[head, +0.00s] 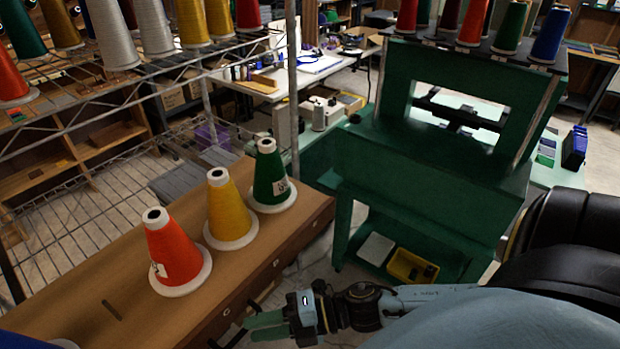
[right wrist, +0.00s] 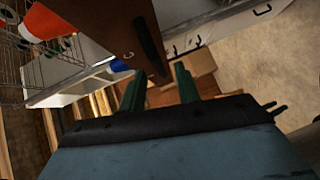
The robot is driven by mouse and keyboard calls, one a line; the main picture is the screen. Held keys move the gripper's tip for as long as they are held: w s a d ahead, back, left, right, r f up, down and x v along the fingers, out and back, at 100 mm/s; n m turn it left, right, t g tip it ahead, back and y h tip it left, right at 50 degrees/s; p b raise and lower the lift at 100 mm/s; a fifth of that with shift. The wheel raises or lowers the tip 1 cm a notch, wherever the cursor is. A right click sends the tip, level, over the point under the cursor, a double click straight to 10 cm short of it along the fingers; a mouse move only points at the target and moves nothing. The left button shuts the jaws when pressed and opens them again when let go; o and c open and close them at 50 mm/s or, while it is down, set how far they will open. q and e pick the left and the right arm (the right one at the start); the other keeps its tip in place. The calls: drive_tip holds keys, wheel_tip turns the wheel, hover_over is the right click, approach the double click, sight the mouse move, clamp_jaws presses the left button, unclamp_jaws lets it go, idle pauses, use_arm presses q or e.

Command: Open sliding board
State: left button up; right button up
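A brown wooden board (right wrist: 118,28) with a long black handle (right wrist: 150,48) fills the upper middle of the right wrist view; I take it as the sliding board. In the head view the wooden bench front (head: 290,247) shows dark pulls along its edge, one black handle (head: 232,338) low down near my right gripper. My right gripper (head: 262,327) has green fingers pointing left, beside the bench front. In the right wrist view its two fingers (right wrist: 158,75) stand apart with nothing between them, just short of the handle. My left gripper is not in view.
Red (head: 173,250), yellow (head: 229,212) and green (head: 270,178) thread cones stand on the bench top. A wire rack (head: 90,150) with more cones is at the left. A green machine stand (head: 420,190) stands at the right, with floor between it and the bench.

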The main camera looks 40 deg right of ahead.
drive_tip(key=v, duration=0.9)
drive_tip(key=shift+s+d+b, duration=0.15)
drive_tip(key=shift+d+b, duration=0.15)
drive_tip(key=shift+b, duration=0.1)
drive_tip(key=w+d+f+m+t+h+b, duration=0.1)
drive_tip(key=d+f+m+h, duration=0.35)
drive_tip(key=f, duration=0.35)
drive_tip(key=w+d+f+m+t+h+b, duration=0.25)
drive_tip(key=d+f+m, duration=0.2)
drive_tip(key=f, duration=0.35)
drive_tip(key=s+d+f+m+g+h+b, duration=0.1)
drive_tip(key=s+d+f+m+g+h, duration=0.2)
drive_tip(key=f, duration=0.6)
drive_tip(key=s+f+m+g+h+b, duration=0.15)
drive_tip(key=s+f+m, duration=0.3)
drive_tip(key=f, duration=0.45)
drive_tip(key=s+a+f+m+g+h+b, duration=0.1)
drive_tip(key=s+a+f+m+g, duration=0.2)
drive_tip(key=s+f, duration=0.5)
drive_tip(key=s+a+f+m+g+b, duration=0.1)
drive_tip(key=s+a+f+m+g, duration=0.3)
drive_tip(key=s+a+f, duration=0.3)
drive_tip(key=s+f+m, duration=0.1)
drive_tip(key=s, duration=0.2)
drive_tip(key=shift+f+h, duration=0.25)
drive_tip(key=shift+h, duration=0.1)
drive_tip(key=shift+o, duration=0.5)
